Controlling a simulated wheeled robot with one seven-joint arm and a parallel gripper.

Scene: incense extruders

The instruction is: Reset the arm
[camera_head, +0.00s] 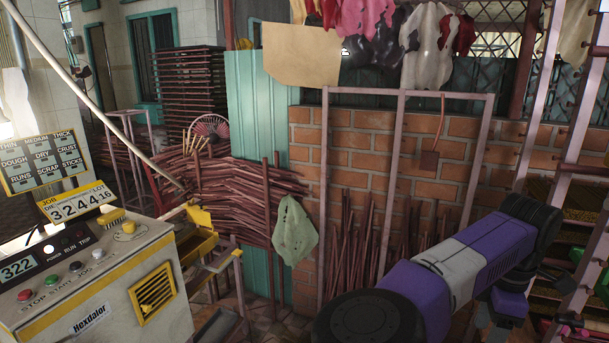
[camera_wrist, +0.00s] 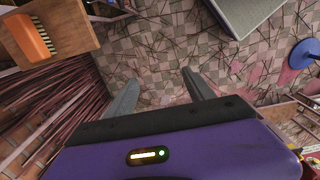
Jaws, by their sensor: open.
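My purple and grey arm (camera_head: 460,255) reaches across the lower right of the head view, bent at its dark far joint. In the wrist view, my gripper (camera_wrist: 160,72) shows two grey fingers spread apart with nothing between them. It points down toward a checkered tile floor (camera_wrist: 165,45) littered with thin sticks. I cannot make out the fingers in the head view.
A machine labelled Hexdalor (camera_head: 85,285) with buttons stands at left. A brick wall (camera_head: 385,150) and stick piles (camera_head: 240,190) are behind. A rack (camera_head: 575,130) stands at right. A brush (camera_wrist: 33,38) rests on a wooden surface (camera_wrist: 70,20) in the wrist view.

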